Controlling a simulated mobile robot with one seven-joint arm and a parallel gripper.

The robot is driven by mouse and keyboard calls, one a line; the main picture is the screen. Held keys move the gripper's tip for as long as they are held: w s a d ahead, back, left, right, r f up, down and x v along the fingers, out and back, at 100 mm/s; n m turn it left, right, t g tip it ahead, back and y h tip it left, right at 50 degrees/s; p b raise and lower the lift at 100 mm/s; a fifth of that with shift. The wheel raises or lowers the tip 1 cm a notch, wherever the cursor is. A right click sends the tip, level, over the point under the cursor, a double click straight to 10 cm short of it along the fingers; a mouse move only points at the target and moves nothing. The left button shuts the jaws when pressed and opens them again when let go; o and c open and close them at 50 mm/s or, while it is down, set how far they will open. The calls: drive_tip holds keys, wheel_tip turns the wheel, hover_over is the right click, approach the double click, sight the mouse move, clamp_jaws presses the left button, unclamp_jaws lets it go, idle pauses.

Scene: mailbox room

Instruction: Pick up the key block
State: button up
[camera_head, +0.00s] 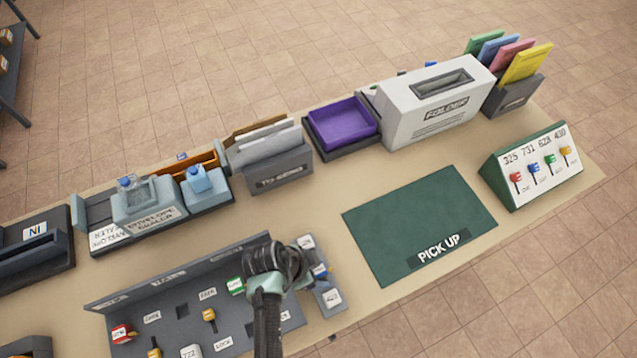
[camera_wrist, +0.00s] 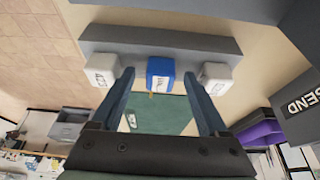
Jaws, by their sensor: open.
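A blue block (camera_wrist: 160,72) with a white label sits between two white labelled blocks (camera_wrist: 102,68) (camera_wrist: 216,77) on a narrow grey strip (camera_wrist: 160,42) in the wrist view. I cannot read the label, so I cannot be sure it is the key block. My gripper (camera_wrist: 159,88) is open, with its fingers to either side of the blue block and no clear contact. In the head view, the blue block (camera_head: 320,272) shows partly at the right end of the grey panel, beside my wrist, which hides part of it.
The grey panel (camera_head: 182,310) holds several coloured keys and labels. A green "PICK UP" mat (camera_head: 410,220) lies clear to the right.

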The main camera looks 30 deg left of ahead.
drive_tip(key=shift+f, duration=0.15)
clamp_jaws()
idle(0.4)
